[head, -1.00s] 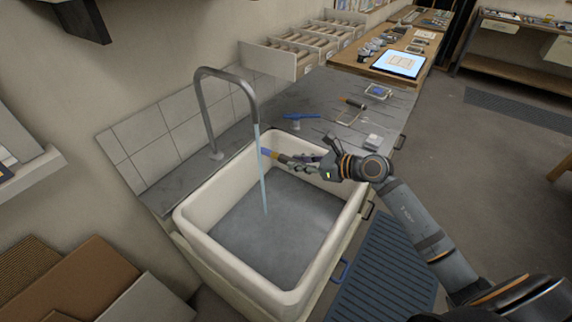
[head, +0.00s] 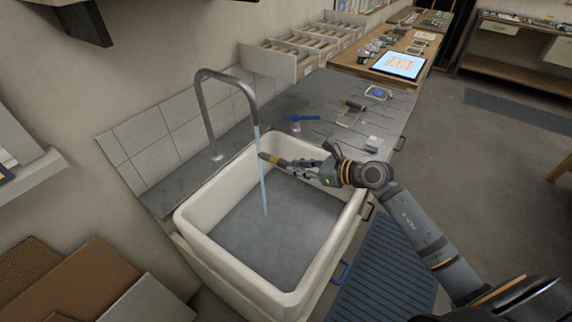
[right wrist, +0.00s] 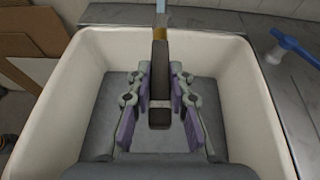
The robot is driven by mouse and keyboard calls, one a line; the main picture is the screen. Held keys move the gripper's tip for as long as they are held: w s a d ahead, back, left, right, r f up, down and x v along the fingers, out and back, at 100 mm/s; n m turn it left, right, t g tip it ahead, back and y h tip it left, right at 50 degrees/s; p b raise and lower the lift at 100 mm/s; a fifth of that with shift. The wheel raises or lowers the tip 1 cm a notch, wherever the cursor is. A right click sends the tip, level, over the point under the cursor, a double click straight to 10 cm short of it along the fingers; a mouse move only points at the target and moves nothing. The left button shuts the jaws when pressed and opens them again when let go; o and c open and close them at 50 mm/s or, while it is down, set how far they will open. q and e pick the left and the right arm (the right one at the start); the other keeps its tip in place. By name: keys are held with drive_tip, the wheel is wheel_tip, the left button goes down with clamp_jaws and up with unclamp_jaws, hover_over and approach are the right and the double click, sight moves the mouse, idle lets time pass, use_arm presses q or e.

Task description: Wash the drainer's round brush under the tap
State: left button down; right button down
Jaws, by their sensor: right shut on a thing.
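My right gripper (head: 305,167) is shut on the brush (head: 273,160) above the sink basin. The brush lies roughly level, with its brown handle (right wrist: 160,62) between the purple-lined fingers and its tan ferrule (right wrist: 160,32) pointing away. Its dark tip is at the water stream (head: 262,185), which falls from the curved grey tap (head: 203,105) into the sink (head: 185,222). The stream also shows at the top of the right wrist view (right wrist: 160,6). The bristles are too small to see clearly. The left gripper is out of view. I cannot make out a drainer.
A blue T-shaped object (head: 301,118) stands on the grey counter just behind the sink. Several thin rods, a dark-handled tool (head: 353,105) and a small white block (head: 372,144) lie to its right. The sink's interior below the brush is clear.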

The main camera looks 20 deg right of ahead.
drive_tip(key=s+d, duration=0.1)
drive_tip(key=s+d+p, duration=0.1)
drive_tip(key=s, duration=0.1)
drive_tip(key=shift+r, duration=0.1)
drive_tip(key=shift+s+d+p, duration=0.55)
drive_tip(key=shift+s+p, duration=0.2)
drive_tip(key=shift+s, duration=0.05)
drive_tip(key=shift+s+d+p, duration=0.55)
drive_tip(key=shift+s+p, duration=0.2)
drive_tip(key=shift+s, duration=0.05)
drive_tip(key=s+d+r+p, duration=0.2)
drive_tip(key=s+r+p, duration=0.2)
drive_tip(key=p, duration=0.7)
drive_tip(key=shift+d, duration=0.4)
